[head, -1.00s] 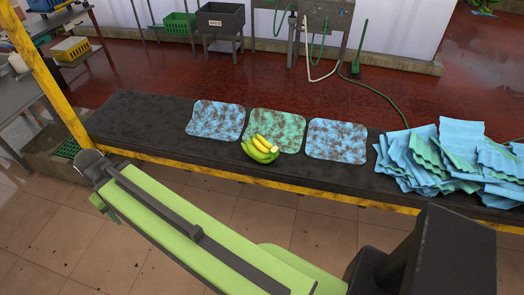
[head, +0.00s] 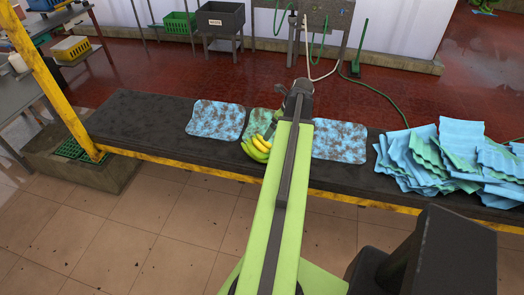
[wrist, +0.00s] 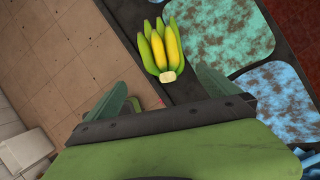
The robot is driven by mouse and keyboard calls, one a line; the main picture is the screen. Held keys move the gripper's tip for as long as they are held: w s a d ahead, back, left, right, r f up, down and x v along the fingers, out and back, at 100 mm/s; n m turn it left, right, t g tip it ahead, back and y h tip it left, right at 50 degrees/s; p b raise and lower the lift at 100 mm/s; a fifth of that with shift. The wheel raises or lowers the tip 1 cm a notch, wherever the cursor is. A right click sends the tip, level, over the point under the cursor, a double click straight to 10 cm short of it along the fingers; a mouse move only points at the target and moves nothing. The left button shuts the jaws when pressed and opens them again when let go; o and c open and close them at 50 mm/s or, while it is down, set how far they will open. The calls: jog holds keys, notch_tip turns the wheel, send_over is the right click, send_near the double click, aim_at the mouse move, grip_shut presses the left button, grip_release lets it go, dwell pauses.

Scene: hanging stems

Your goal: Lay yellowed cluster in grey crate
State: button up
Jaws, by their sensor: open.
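The yellowed cluster (head: 256,149) is a hand of green bananas with a few yellow ones. It lies at the front edge of the dark bench, partly on the green mat, and my arm hides its right part. In the wrist view the cluster (wrist: 163,48) lies just beyond my gripper, its pale cut crown towards me. My gripper (wrist: 162,84) is open and empty, fingers apart and not touching the cluster. In the head view my gripper (head: 298,92) is above the bench, right of the cluster. The dark grey crate (head: 221,20) stands on legs by the back wall, with a white label; its inside looks empty.
The dark bench (head: 140,125) carries blue mats left (head: 215,119) and right (head: 340,142) of the green mat (head: 262,120). Wavy blue-green sheets (head: 450,155) pile at its right. A yellow post (head: 45,75) rises at left. A green crate (head: 180,23) stands beside the grey one.

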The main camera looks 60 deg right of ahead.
jog(key=b, duration=1.1)
send_near(262, 146)
jog(key=x, duration=0.4)
jog(key=shift+s+a+f, duration=0.1)
jog(key=shift+s+f, duration=0.2)
jog(key=shift+f, duration=0.2)
jog(key=shift+w+f+b, duration=0.2)
jog(key=shift+f+b, duration=0.1)
jog(key=shift+w+r, duration=0.1)
jog(key=b+x, duration=0.4)
jog(key=x, duration=0.1)
jog(key=shift+f+b, duration=0.2)
jog(key=shift+b, duration=0.15)
jog(key=shift+r, duration=0.2)
jog(key=shift+w, duration=0.1)
jog(key=c, duration=1.7)
jog(key=shift+r+p, duration=0.15)
jog(key=shift+p, duration=0.15)
